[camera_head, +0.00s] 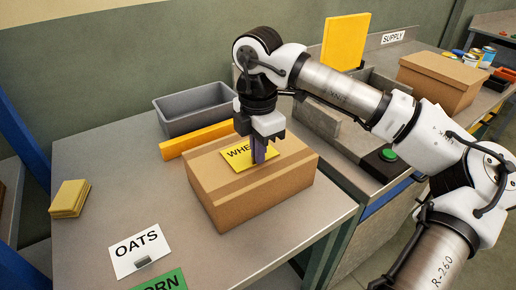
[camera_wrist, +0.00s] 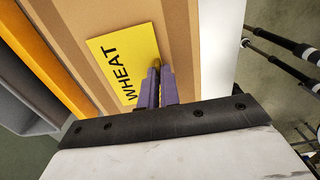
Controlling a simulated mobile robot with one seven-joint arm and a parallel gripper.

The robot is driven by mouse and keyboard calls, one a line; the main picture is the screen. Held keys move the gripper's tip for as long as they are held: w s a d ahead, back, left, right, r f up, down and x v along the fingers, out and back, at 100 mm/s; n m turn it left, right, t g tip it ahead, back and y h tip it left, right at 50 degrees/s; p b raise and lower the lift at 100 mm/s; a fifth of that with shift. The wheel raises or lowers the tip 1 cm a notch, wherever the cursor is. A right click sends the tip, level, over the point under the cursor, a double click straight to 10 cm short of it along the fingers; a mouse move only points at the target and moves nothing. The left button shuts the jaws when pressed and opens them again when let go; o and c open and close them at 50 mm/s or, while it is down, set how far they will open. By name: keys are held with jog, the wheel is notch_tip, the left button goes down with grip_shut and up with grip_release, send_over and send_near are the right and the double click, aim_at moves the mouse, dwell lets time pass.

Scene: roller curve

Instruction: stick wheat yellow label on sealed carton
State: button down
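The yellow WHEAT label (camera_head: 240,157) is at the top of the closed brown carton (camera_head: 243,202), which stands on the grey table. In the wrist view the label (camera_wrist: 125,62) lies level over the carton's top (camera_wrist: 190,45), beside a darker tape strip. I cannot tell whether it touches the carton or hovers just above. My gripper (camera_head: 260,158) points down with its purple fingers close together at the label's edge. In the wrist view the gripper (camera_wrist: 157,68) appears shut on the label below its lettering; the fingers hide the grip point.
A white OATS label (camera_head: 138,248) and a green label (camera_head: 160,281) lie at the front. A yellow stack (camera_head: 69,199) sits left. A grey bin (camera_head: 195,108) and yellow bar (camera_head: 197,139) are behind the carton. Another carton (camera_head: 440,82) and a green button (camera_head: 388,155) are right.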

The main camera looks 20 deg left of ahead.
dwell(0.3)
jog(key=c, duration=1)
grip_release()
notch_tip(320, 180, up, 9)
jog(key=p, duration=0.4)
jog(key=shift+p, duration=0.35)
dwell(0.3)
jog(key=shift+f, duration=0.1)
dwell(0.4)
